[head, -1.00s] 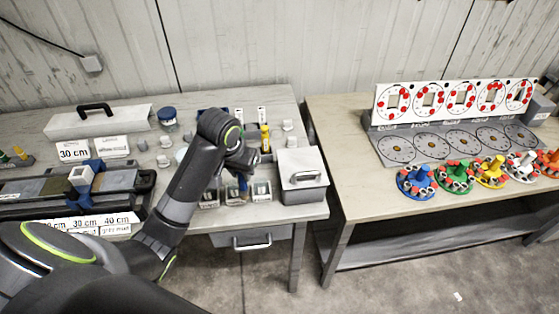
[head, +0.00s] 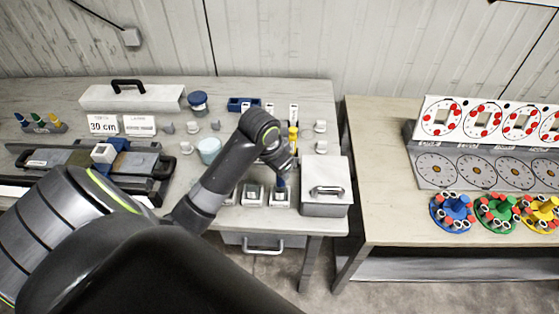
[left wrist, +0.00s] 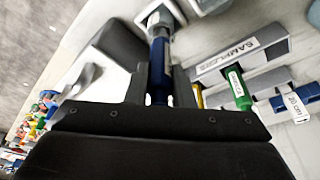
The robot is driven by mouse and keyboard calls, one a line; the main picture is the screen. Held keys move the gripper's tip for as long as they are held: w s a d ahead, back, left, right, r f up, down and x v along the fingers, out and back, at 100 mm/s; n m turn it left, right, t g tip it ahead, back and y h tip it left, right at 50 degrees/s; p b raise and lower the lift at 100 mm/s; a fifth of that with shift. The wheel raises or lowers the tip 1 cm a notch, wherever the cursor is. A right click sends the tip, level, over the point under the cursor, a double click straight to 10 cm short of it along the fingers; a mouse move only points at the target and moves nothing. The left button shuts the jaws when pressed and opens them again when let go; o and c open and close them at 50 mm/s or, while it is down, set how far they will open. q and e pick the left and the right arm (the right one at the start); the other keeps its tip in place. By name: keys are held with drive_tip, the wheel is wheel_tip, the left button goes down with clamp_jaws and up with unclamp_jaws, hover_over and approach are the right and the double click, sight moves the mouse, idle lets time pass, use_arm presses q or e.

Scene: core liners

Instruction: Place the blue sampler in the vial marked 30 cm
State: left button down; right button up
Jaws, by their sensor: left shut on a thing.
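The blue sampler (left wrist: 158,68) is between the dark fingers of my left gripper (left wrist: 160,92), which is shut on it. In the left wrist view its far end points at a white vial (left wrist: 160,14); I cannot tell whether the end is inside or just above it. In the head view my left gripper (head: 282,174) is over the rightmost of three vials (head: 279,198). The middle vial (head: 252,196) and the left one (head: 226,198) stand beside it. Their markings are too small to read. My right gripper does not show.
A grey box (head: 327,193) with a handle stands just right of the vials. In the left wrist view a rack labelled SAMPLERS (left wrist: 262,50) is near a green sampler (left wrist: 237,88). A 30 cm card (head: 103,125) stands at left. A second table (head: 385,220) is at right.

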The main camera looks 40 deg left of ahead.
sight(281, 180)
use_arm(q)
wheel_tip(281, 180, down, 2)
drive_tip(key=shift+s+f, duration=0.15)
drive_tip(key=shift+f, duration=0.25)
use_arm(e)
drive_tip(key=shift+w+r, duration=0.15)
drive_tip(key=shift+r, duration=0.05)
use_arm(q)
drive_tip(key=shift+f, duration=0.15)
drive_tip(key=c, duration=1.3)
unclamp_jaws()
drive_tip(key=shift+o, duration=0.2)
